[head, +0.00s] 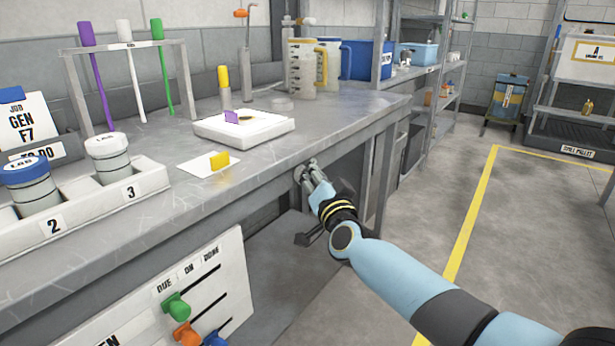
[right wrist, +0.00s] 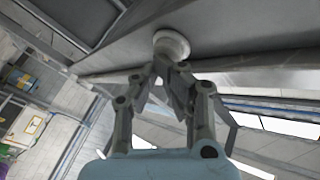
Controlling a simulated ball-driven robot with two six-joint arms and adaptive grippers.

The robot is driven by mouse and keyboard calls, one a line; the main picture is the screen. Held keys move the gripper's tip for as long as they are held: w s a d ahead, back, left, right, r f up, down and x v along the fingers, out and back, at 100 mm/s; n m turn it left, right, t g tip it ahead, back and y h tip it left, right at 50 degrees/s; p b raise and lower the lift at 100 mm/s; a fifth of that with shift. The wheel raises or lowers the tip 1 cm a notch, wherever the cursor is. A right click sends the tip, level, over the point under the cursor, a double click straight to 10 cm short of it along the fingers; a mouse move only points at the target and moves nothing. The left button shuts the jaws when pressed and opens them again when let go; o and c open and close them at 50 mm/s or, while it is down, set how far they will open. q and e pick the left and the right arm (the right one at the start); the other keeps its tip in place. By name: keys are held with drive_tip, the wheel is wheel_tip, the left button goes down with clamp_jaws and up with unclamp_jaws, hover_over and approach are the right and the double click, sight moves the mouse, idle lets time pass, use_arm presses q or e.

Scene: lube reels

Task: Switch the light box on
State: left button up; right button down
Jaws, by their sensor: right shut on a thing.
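The light box (head: 245,127), a flat white box, lies on the grey bench (head: 330,130) with a small purple piece standing on it. I cannot tell from its top whether it is lit. My right gripper (head: 308,170) is at the bench's front edge, to the right of and below the light box. In the right wrist view, my right gripper (right wrist: 170,68) is shut on a round pale knob (right wrist: 172,43) on the bench's front face. The fingers hide part of the knob. My left gripper is not in view.
A yellow piece on a white card (head: 209,164) lies in front of the light box. Sample jars (head: 107,155), a tube rack (head: 184,75) and jugs (head: 303,70) stand on the bench. A sliding-knob board (head: 235,270) hangs below. The floor at right is clear.

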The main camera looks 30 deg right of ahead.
drive_tip(key=shift+s+a, duration=0.15)
drive_tip(key=shift+s, duration=0.1)
drive_tip(key=shift+s+f, duration=0.1)
drive_tip(key=s+d+p, duration=0.2)
drive_tip(key=s, duration=0.3)
drive_tip(key=shift+s+d, duration=0.25)
idle(0.3)
drive_tip(key=s+a+f+n+g+y, duration=0.1)
drive_tip(key=s+f+n+g, duration=0.15)
drive_tip(key=s+f, duration=0.7)
drive_tip(key=s+a+f+n+g+y, duration=0.1)
drive_tip(key=s+a+f+g, duration=0.15)
drive_tip(key=s+f, duration=0.65)
drive_tip(key=s+a+f+n+g+y, duration=0.1)
drive_tip(key=s+f+n+g, duration=0.3)
drive_tip(key=f, duration=1)
drive_tip(key=s+f+n+g, duration=0.1)
drive_tip(key=s+f+g, duration=0.2)
drive_tip(key=s, duration=0.7)
drive_tip(key=s+a+f+n+g, duration=0.1)
drive_tip(key=s+f+g, duration=0.2)
drive_tip(key=s, duration=0.7)
drive_tip(key=s+f+n+g, duration=0.1)
drive_tip(key=s+f+g, duration=0.1)
drive_tip(key=s+f, duration=0.4)
drive_tip(key=s, duration=0.5)
drive_tip(key=shift+a+f+g+y, duration=0.25)
drive_tip(key=shift+a+g+y, duration=0.05)
drive_tip(key=shift+a+g, duration=0.1)
